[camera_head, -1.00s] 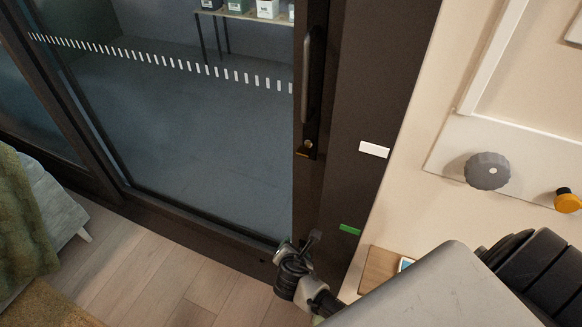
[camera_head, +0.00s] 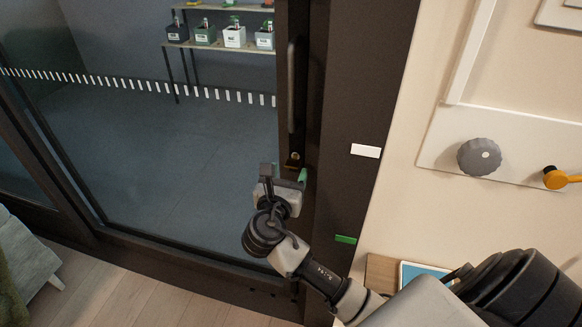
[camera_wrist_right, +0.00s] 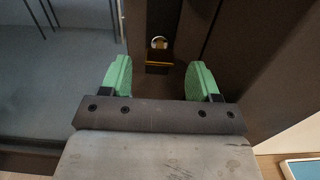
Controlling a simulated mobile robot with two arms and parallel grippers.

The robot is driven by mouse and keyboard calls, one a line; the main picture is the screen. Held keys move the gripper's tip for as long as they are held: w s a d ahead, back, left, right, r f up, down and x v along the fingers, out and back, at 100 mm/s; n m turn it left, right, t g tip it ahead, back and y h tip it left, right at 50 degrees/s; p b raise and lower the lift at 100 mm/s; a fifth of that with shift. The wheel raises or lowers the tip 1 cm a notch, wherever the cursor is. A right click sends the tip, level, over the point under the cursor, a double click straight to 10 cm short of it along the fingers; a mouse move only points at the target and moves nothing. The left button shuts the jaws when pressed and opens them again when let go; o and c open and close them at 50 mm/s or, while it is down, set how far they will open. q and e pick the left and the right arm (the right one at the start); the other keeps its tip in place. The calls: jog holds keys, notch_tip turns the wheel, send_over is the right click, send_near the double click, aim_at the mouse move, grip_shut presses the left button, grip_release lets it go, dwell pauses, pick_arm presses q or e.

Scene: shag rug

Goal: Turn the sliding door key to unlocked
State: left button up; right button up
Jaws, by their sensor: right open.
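The sliding door key (camera_head: 292,160) is a small brass-coloured piece on the dark door frame, below the long vertical door handle (camera_head: 293,95). It also shows in the right wrist view (camera_wrist_right: 158,48), with a round pale top above a brass block. My right gripper (camera_head: 284,176) is open, just below the key in the head view. In the right wrist view its two green fingertips (camera_wrist_right: 160,78) stand wide apart, and the key lies beyond them, roughly centred between them. Nothing is between the fingers. My left gripper is not in view.
A white label (camera_head: 366,151) and a green label (camera_head: 346,239) are on the dark frame right of the door. A grey knob (camera_head: 479,157) and a yellow lever (camera_head: 560,178) are on the wall panel. Shelves with pots (camera_head: 222,37) stand behind the glass.

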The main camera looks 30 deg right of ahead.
aim_at(291, 168)
jog(key=shift+x, duration=1.5)
jog(key=shift+c, duration=0.3)
jog(key=c, duration=0.9)
